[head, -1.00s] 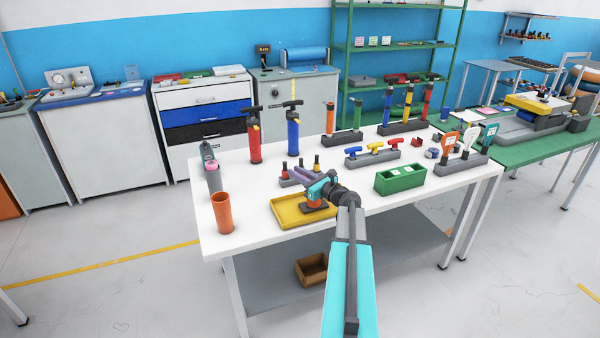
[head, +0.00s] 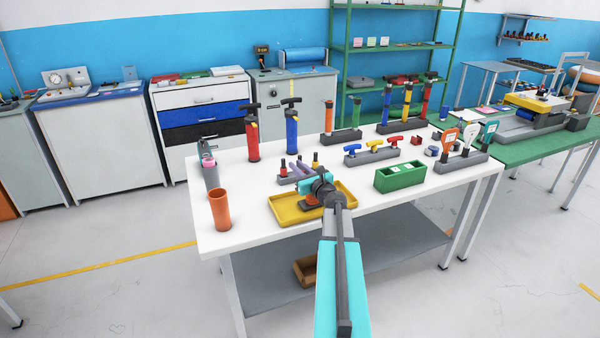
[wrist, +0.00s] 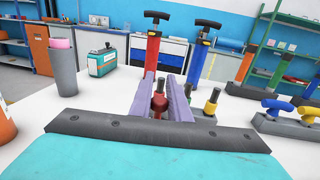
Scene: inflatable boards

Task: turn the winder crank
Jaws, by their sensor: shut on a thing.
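I cannot make out a winder crank for certain in either view. A blue roll (head: 305,57) lies across a grey cabinet at the back, far from my arm, with no clear handle on it. My gripper (wrist: 162,102) shows two purple fingers reaching forward over the white table. They are shut around a small red piece (wrist: 159,103) with a dark and yellowish top. In the head view my gripper (head: 299,170) is at a grey rack of small pieces, behind the yellow tray. Whether the piece is still seated in the rack is hidden.
The white table (head: 240,236) holds a yellow tray (head: 285,217), an orange cup (head: 220,209), a green box (head: 400,177) and a red pump (head: 252,140) beside a blue pump (head: 291,132). A green bench (head: 520,148) stands at right. Floor at left is clear.

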